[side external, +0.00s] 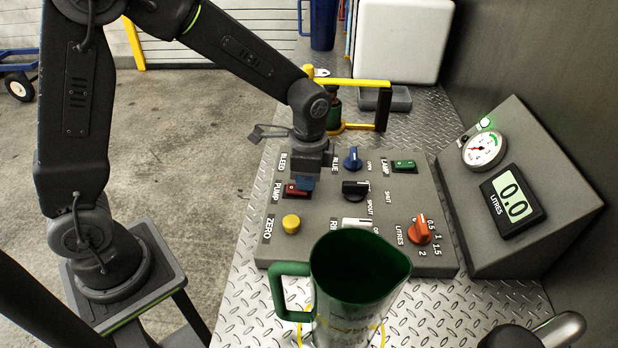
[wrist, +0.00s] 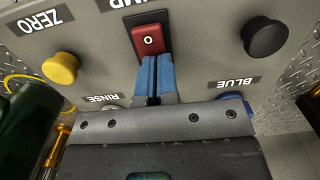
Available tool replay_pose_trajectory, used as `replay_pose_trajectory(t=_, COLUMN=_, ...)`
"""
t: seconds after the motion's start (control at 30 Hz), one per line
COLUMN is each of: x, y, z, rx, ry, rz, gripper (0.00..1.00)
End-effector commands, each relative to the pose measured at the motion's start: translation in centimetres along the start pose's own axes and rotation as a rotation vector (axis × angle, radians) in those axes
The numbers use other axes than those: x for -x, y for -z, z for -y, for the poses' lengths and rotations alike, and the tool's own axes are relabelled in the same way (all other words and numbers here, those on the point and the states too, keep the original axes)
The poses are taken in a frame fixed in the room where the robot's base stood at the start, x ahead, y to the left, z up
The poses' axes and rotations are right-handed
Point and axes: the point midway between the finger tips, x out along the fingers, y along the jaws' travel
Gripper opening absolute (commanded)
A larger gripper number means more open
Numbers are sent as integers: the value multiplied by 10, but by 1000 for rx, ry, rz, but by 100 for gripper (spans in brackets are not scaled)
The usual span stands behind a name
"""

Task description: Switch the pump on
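The pump switch is a red rocker (side external: 291,191) in a black frame beside the PUMP label, on the sloped grey control panel (side external: 385,205). In the wrist view the red rocker (wrist: 149,40) shows a white "O" on its face. My gripper (side external: 304,186) is over the panel right at the rocker, hiding part of it in the side view. In the wrist view its blue fingertips (wrist: 151,62) are together, at the edge of the rocker. I cannot tell whether they touch it. Nothing is held.
Near the rocker are a yellow ZERO button (side external: 291,223), blue knob (side external: 352,158), black spout knob (side external: 354,190), green lamp switch (side external: 404,165) and orange litres dial (side external: 419,230). A green jug (side external: 360,270) stands in front. The display (side external: 513,199) reads 0.0.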

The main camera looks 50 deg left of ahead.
Motion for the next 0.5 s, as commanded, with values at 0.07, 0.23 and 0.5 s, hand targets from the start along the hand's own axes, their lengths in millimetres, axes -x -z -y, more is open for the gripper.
replay_pose_trajectory(t=0.07, x=-6, y=-9, z=-2, rx=-4, ry=-14, rz=31, gripper=0)
replay_pose_trajectory(t=0.23, x=10, y=-6, z=-1, rx=-3, ry=-9, rz=21, gripper=0)
replay_pose_trajectory(t=0.5, x=71, y=1, z=1, rx=-1, ry=4, rz=-2, gripper=0)
